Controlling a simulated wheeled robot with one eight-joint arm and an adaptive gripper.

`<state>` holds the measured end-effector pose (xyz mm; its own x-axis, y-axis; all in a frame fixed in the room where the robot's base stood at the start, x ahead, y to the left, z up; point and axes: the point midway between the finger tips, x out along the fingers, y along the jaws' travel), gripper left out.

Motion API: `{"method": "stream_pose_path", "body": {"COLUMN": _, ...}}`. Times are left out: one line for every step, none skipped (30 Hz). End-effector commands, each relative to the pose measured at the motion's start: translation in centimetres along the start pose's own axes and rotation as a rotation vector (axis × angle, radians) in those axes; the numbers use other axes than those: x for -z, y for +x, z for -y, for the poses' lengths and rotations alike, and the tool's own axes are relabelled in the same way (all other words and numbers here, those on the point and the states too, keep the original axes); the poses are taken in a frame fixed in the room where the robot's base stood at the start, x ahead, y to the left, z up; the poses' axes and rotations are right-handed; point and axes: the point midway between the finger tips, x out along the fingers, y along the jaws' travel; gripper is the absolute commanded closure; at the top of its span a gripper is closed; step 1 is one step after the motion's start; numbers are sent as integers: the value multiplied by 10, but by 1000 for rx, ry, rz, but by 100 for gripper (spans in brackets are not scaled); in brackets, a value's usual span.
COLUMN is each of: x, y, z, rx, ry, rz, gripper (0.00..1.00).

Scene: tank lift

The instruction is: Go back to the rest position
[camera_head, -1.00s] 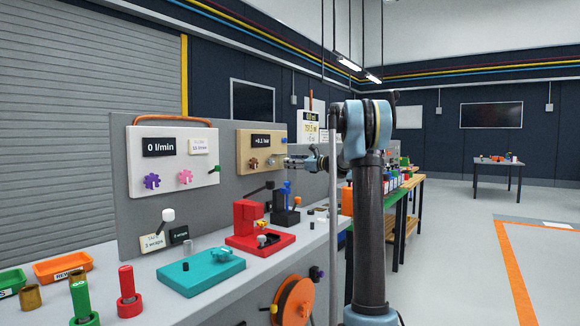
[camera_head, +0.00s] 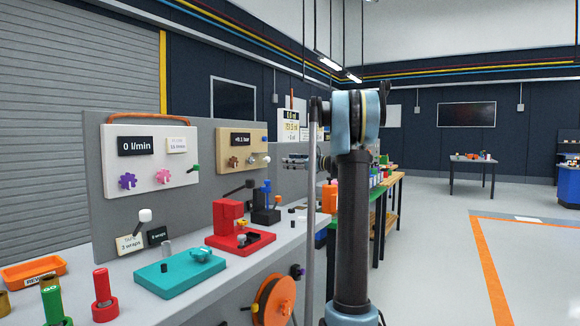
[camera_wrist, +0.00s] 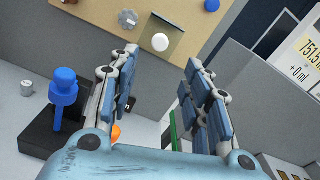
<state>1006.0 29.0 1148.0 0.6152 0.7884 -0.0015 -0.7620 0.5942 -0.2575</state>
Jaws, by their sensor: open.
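My gripper (camera_head: 288,160) is raised above the bench in the head view, pointing left, just right of the beige gauge panel (camera_head: 256,139). It is small there and partly behind my own arm. In the wrist view my gripper (camera_wrist: 156,68) has its two fingers spread wide apart with nothing between them. Beyond the fingertips are the beige panel (camera_wrist: 85,12) with a white round knob (camera_wrist: 160,42) and a grey metal knob (camera_wrist: 127,19). The fingers appear clear of both knobs.
A black stand with a blue top (camera_wrist: 63,86) is left of the fingers; it also shows in the head view (camera_head: 266,205). A red press (camera_head: 228,218), teal block (camera_head: 180,272) and white flow panel (camera_head: 150,175) occupy the bench. Open floor (camera_head: 430,270) lies right.

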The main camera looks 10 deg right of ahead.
Motion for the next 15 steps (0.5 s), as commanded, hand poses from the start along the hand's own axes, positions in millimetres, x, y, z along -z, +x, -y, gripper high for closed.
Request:
{"method": "stream_pose_path", "body": {"x": 0, "y": 0, "z": 0, "rx": 0, "ry": -1, "rz": -1, "gripper": 56}}
{"method": "stream_pose_path", "body": {"x": 0, "y": 0, "z": -1, "rx": -2, "ry": -3, "rz": -2, "gripper": 56}}
{"method": "stream_pose_path", "body": {"x": 0, "y": 0, "z": -4, "rx": -5, "ry": -10, "rz": -7, "gripper": 56}}
{"method": "stream_pose_path", "body": {"x": 0, "y": -1, "z": -8, "rx": -9, "ry": -20, "rz": -13, "gripper": 56}}
{"method": "stream_pose_path", "body": {"x": 0, "y": -1, "z": -13, "rx": -14, "ry": -33, "rz": -21, "gripper": 56}}
{"method": "stream_pose_path", "body": {"x": 0, "y": -2, "z": -22, "rx": -25, "ry": -55, "rz": -36, "gripper": 56}}
{"method": "stream_pose_path", "body": {"x": 0, "y": -3, "z": -30, "rx": -35, "ry": -77, "rz": -49, "gripper": 56}}
{"method": "stream_pose_path", "body": {"x": 1, "y": -4, "z": -39, "rx": -47, "ry": -102, "rz": -66, "gripper": 56}}
{"method": "stream_pose_path", "body": {"x": 2, "y": -7, "z": -54, "rx": -65, "ry": -141, "rz": -90, "gripper": 56}}
{"method": "stream_pose_path", "body": {"x": 3, "y": -9, "z": -66, "rx": -81, "ry": -172, "rz": -108, "gripper": 56}}
{"method": "stream_pose_path", "body": {"x": 5, "y": -11, "z": -78, "rx": -98, "ry": -205, "rz": -128, "gripper": 56}}
{"method": "stream_pose_path", "body": {"x": 7, "y": -15, "z": -94, "rx": -122, "ry": -250, "rz": -155, "gripper": 56}}
{"method": "stream_pose_path", "body": {"x": 9, "y": -18, "z": -106, "rx": -141, "ry": -285, "rz": -174, "gripper": 56}}
{"method": "stream_pose_path", "body": {"x": 11, "y": -22, "z": -118, "rx": -159, "ry": -319, "rz": -193, "gripper": 56}}
{"method": "stream_pose_path", "body": {"x": 15, "y": -26, "z": -134, "rx": -185, "ry": -364, "rz": -218, "gripper": 56}}
